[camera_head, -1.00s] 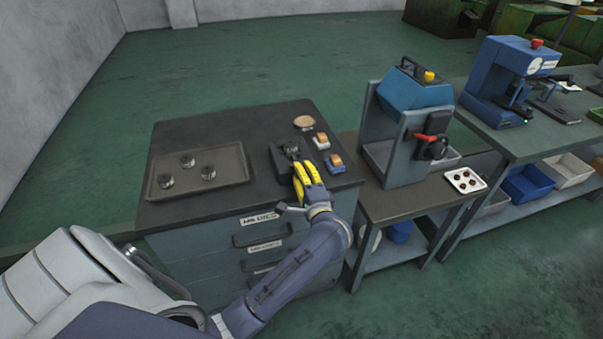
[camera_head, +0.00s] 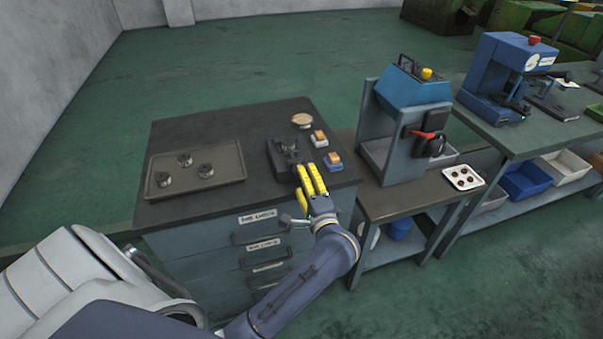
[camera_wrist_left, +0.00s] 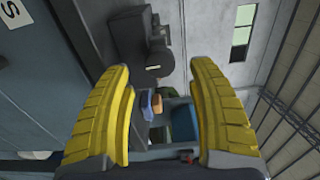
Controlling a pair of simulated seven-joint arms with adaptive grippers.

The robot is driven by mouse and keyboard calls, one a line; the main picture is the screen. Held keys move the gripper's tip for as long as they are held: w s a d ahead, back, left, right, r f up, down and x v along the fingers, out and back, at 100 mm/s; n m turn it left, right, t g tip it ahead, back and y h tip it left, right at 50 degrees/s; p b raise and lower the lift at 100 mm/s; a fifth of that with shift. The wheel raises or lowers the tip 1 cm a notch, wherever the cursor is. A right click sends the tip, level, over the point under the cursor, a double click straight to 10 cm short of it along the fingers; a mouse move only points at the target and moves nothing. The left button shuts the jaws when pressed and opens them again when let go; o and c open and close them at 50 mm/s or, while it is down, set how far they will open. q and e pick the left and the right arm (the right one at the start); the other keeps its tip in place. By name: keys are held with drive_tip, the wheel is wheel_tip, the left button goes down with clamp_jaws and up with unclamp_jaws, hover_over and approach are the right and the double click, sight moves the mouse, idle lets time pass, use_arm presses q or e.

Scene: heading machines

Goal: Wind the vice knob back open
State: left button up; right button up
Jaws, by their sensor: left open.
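The small dark vice (camera_head: 287,152) stands on the dark top of the drawer cabinet (camera_head: 215,128), near its right side. In the left wrist view, a dark block of the vice (camera_wrist_left: 128,40) shows with its round dark knob (camera_wrist_left: 158,63) facing me. My left gripper (camera_head: 309,174), with yellow fingers, is just in front of the vice on the near side. It is open and empty. In the left wrist view its fingers (camera_wrist_left: 157,72) stand to either side of the knob, apart from it. My right gripper is not in view.
A tray (camera_head: 225,178) with three small dark parts lies left of the vice. Two small blocks with orange tops (camera_head: 319,138) (camera_head: 333,161) and a round tan disc (camera_head: 302,120) lie to its right. A blue-topped machine (camera_head: 405,120) stands further right.

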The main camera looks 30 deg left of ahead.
use_arm(q)
drive_tip(key=v, duration=0.7)
drive_tip(key=shift+s+d, duration=0.15)
drive_tip(key=shift+d, duration=0.05)
